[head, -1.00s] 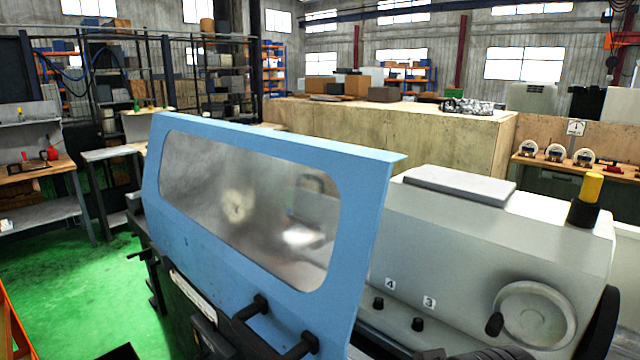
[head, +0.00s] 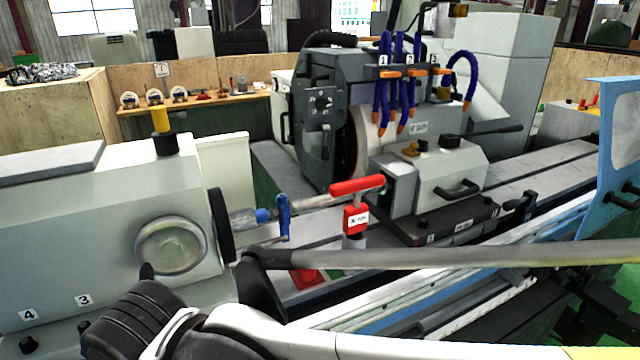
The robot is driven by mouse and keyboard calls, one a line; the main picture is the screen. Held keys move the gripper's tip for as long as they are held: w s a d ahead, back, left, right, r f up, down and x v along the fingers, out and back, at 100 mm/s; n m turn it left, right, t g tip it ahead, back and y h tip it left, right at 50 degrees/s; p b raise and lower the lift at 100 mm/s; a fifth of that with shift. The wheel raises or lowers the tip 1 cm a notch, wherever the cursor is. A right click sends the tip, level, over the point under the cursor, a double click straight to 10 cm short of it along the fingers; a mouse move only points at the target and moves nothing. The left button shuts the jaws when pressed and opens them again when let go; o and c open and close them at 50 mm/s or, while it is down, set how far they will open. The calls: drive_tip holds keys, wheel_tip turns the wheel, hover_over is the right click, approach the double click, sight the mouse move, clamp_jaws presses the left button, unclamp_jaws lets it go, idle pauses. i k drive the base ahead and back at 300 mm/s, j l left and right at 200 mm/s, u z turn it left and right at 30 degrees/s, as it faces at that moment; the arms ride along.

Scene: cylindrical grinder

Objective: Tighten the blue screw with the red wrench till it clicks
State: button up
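A red T-handled wrench (head: 357,187) stands upright near the middle of the head view. Its red labelled body (head: 355,219) sits on a short grey cylinder on the machine bed. To its left, a blue upright piece (head: 284,217), which may be the blue screw, is beside the machine spindle. A smaller blue knob (head: 262,215) lies just left of it. The wrench and the blue parts are apart. Parts of my arm cross the bottom of the view, but I cannot make out my gripper's fingers.
The grey headstock with a handwheel (head: 171,246) is at left. The grinding wheel housing (head: 327,110) with blue hoses (head: 386,85) stands behind. A long grey bar (head: 450,257) crosses in front of the bed. The blue guard (head: 612,150) is at far right.

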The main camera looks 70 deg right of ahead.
sight(355, 216)
drive_tip(key=z, duration=0.4)
drive_tip(key=j+z, duration=0.1)
drive_tip(key=z, duration=0.75)
drive_tip(key=k+z, duration=0.1)
drive_tip(key=z, duration=0.35)
drive_tip(key=j+z, duration=0.1)
drive_tip(key=z, duration=0.3)
drive_tip(key=k+z, duration=0.1)
drive_tip(key=z, duration=0.35)
drive_tip(key=k, duration=0.55)
